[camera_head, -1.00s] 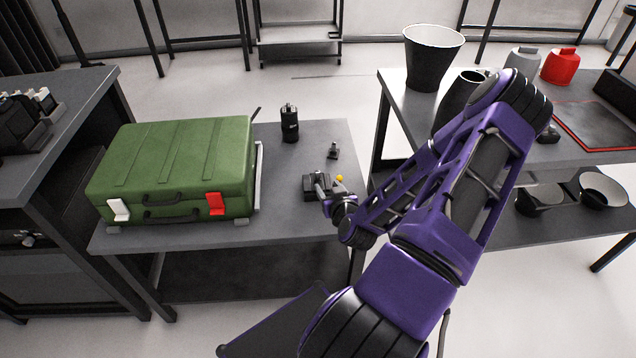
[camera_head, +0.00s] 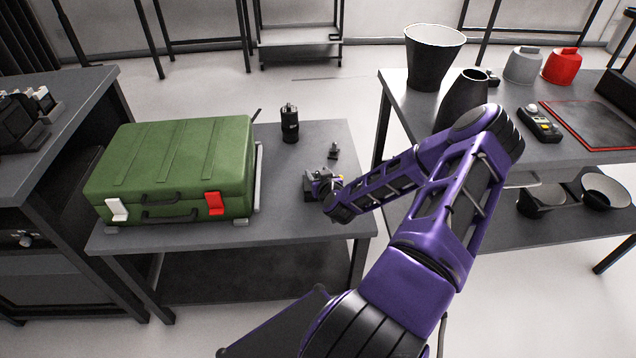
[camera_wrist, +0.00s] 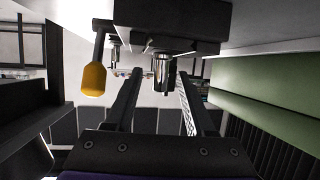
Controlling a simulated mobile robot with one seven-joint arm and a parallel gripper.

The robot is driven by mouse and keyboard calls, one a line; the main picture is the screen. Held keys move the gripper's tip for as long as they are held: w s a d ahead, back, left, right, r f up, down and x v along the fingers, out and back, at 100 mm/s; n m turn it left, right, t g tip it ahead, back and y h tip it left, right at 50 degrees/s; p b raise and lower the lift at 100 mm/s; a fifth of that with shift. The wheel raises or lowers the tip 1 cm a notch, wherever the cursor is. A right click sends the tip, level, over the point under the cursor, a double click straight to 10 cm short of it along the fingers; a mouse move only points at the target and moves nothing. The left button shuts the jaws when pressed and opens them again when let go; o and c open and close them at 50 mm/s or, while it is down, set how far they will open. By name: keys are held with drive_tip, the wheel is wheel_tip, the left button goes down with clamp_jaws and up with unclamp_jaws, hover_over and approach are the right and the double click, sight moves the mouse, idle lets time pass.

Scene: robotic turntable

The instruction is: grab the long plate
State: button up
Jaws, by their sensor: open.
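I cannot clearly pick out a long plate. A light, narrow metal strip (camera_head: 259,172) runs along the right side of the green case. A small black device (camera_head: 310,184) sits on the low grey table, partly hidden by my gripper (camera_head: 325,188). In the wrist view, the device's dark block (camera_wrist: 175,25) fills the top, with an orange-yellow knob (camera_wrist: 94,80) on the left and a metal-ended cylinder (camera_wrist: 162,68) beside it. My gripper (camera_wrist: 160,76) is open, its two fingers either side of that cylinder in the picture. Contact cannot be told.
The green case (camera_head: 175,170) covers the left of the low table (camera_head: 270,232). A black cylinder (camera_head: 289,124) and a small dark part (camera_head: 334,151) stand behind the device. The right table holds a bucket (camera_head: 433,62), a dark vase (camera_head: 464,98) and a yellow-marked handheld device (camera_head: 540,124).

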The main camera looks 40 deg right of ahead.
clamp_jaws()
idle(0.4)
